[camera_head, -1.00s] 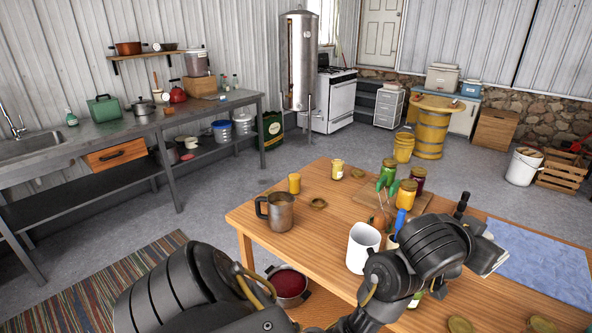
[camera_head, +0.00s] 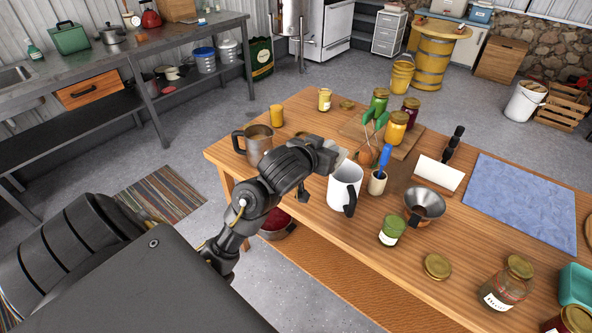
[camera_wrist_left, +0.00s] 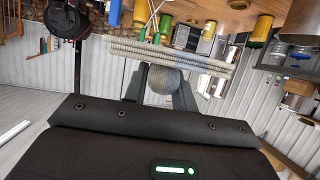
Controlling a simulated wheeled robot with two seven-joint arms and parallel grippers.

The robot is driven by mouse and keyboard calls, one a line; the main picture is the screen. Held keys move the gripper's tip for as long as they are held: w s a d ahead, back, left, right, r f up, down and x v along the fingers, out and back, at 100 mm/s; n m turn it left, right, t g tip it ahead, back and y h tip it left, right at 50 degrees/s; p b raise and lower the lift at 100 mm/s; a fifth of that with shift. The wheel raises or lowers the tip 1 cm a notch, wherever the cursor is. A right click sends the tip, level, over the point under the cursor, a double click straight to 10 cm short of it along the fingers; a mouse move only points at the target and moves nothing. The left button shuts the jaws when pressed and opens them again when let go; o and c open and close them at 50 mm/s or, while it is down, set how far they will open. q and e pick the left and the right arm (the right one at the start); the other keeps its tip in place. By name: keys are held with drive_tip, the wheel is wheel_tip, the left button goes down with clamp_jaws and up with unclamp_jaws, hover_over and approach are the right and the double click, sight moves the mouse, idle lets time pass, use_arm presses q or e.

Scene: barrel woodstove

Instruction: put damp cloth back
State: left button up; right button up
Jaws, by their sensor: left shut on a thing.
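My left gripper (camera_head: 328,160) is above the wooden table, between the metal mug and the white mug. It is shut on a pale grey, ribbed, folded thing that looks like the damp cloth. In the left wrist view the cloth (camera_wrist_left: 170,56) stretches crosswise beyond the fingers (camera_wrist_left: 165,92), with a rounded part pinched between them. In the head view the gripper hides most of it, and only a pale edge shows. A blue cloth mat (camera_head: 525,205) lies flat on the table's right side. My right gripper is not in view.
Near the gripper are a metal mug (camera_head: 258,147), a white mug (camera_head: 344,186), a yellow cup (camera_head: 276,115) and a holder with a blue-handled tool (camera_head: 378,183). Jars stand around a board (camera_head: 405,146). Left is a sink counter (camera_head: 180,45).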

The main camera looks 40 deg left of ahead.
use_arm(q)
drive_tip(key=s+a+f+m+b, duration=0.1)
drive_tip(key=s+a+f+b, duration=0.1)
drive_tip(key=s+a+f, duration=0.55)
drive_tip(key=shift+h, duration=0.7)
drive_tip(key=w+a+f, duration=0.2)
drive_tip(key=w+f, duration=0.2)
drive_tip(key=w+a+f, duration=0.2)
drive_tip(key=w+f, duration=0.1)
drive_tip(key=w, duration=0.1)
drive_tip(key=w+a+f+b, duration=0.1)
drive_tip(key=w+a+f, duration=0.1)
drive_tip(key=w+f, duration=0.2)
drive_tip(key=shift+w+a+f, duration=0.15)
drive_tip(key=shift+f, duration=0.2)
drive_tip(key=shift+w+a+f, duration=0.2)
drive_tip(key=shift+w+f, duration=0.25)
drive_tip(key=shift+f, duration=0.2)
wheel_tip(320, 180, down, 3)
drive_tip(key=shift+w, duration=0.15)
drive_tip(key=shift+f, duration=0.1)
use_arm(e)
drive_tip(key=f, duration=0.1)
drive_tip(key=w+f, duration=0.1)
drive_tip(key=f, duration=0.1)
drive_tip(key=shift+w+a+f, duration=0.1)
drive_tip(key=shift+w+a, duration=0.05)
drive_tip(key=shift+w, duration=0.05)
